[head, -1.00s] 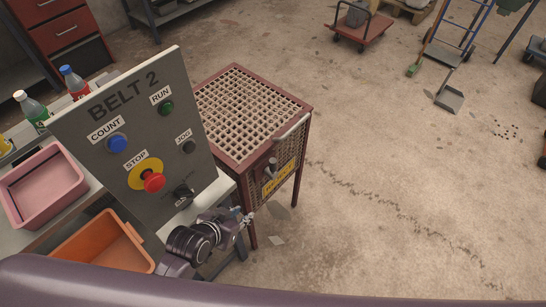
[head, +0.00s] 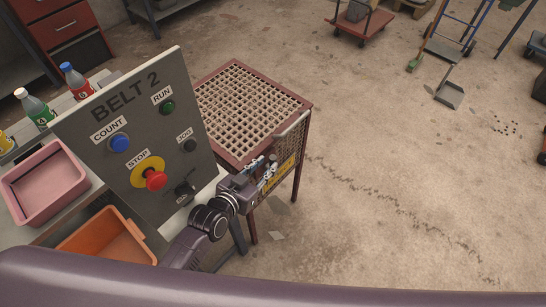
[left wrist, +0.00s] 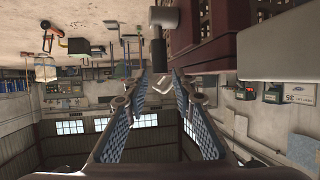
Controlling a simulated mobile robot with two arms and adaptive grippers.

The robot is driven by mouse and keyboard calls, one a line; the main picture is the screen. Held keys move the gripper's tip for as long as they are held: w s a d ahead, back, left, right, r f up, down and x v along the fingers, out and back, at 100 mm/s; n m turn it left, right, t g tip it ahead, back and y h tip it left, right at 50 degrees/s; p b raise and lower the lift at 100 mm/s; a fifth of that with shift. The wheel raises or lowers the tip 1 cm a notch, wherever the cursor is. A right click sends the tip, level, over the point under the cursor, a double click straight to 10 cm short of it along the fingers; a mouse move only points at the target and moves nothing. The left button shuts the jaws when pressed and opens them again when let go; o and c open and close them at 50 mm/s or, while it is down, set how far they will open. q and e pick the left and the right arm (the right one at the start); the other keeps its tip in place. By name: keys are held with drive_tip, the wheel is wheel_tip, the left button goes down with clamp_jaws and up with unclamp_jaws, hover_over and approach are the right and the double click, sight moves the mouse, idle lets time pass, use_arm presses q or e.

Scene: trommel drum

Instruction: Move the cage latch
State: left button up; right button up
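The cage (head: 245,110) has a dark red frame and a lattice top, and stands behind and right of the control panel. Its latch shows in the left wrist view as a grey crosspiece on a dark stem (left wrist: 158,52), at the top middle. The stem is in line with the gap between my left fingertips; I cannot tell whether they touch it. My left gripper (head: 265,167) is open at the cage's front side, and its two fingers also show in the left wrist view (left wrist: 160,76). In the head view the gripper mostly hides the latch. My right gripper is not in view.
The BELT 2 panel (head: 117,128) with its buttons stands close left of my left arm. A pink bin (head: 43,184), an orange bin (head: 105,240) and bottles (head: 75,82) are at the left. The concrete floor right of the cage is mostly clear.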

sight(271, 160)
use_arm(q)
drive_tip(key=shift+x, duration=2.8)
clamp_jaws()
